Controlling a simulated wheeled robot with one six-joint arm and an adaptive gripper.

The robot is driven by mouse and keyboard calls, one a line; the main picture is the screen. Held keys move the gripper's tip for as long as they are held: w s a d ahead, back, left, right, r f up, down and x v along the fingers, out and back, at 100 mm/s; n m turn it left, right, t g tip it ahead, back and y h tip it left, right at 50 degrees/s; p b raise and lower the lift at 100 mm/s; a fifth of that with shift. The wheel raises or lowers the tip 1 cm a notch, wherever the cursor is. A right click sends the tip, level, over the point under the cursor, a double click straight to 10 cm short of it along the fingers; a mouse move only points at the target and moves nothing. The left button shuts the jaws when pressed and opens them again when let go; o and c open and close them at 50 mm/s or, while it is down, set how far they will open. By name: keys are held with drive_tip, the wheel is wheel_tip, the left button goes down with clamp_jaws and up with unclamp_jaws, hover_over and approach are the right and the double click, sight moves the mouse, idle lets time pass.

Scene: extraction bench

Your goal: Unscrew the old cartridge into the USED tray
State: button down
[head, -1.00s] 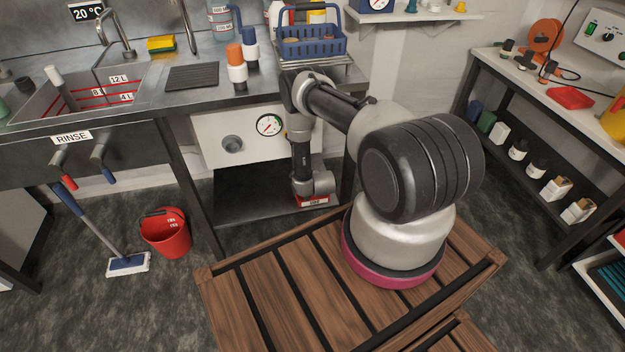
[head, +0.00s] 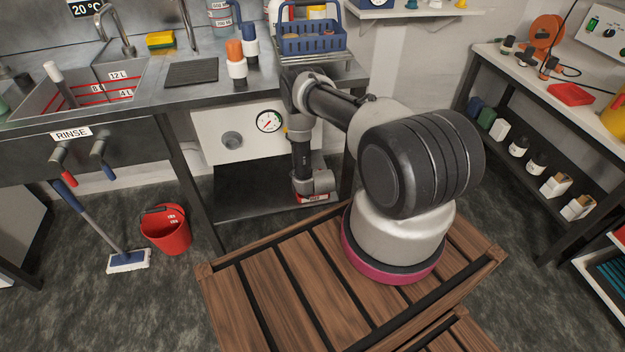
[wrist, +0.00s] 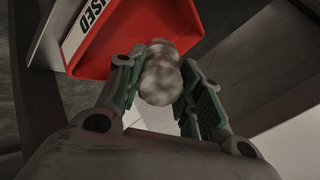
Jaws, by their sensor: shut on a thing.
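In the wrist view my gripper (wrist: 160,92) is shut on the old cartridge (wrist: 160,75), a mottled grey-white rounded piece between the two green-padded fingers. The red USED tray (wrist: 115,45) lies beyond and to the left of the cartridge, with its white label reading USED. The cartridge overlaps the tray's edge in this view; I cannot tell its height above the tray. In the head view the tray (head: 313,198) shows only as a red edge on the lower shelf below my wrist. My gripper and the cartridge are hidden there by my arm.
The lower shelf (head: 240,190) under the bench is dim and mostly clear. The white panel (head: 220,140) with a round port and a gauge (head: 269,121) is just above it. A bench leg (head: 190,180) stands left of the shelf. A red bucket (head: 168,232) is on the floor.

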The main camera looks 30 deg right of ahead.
drive_tip(key=shift+f, duration=0.1)
drive_tip(key=c, duration=0.9)
unclamp_jaws()
drive_tip(key=v, duration=1.2)
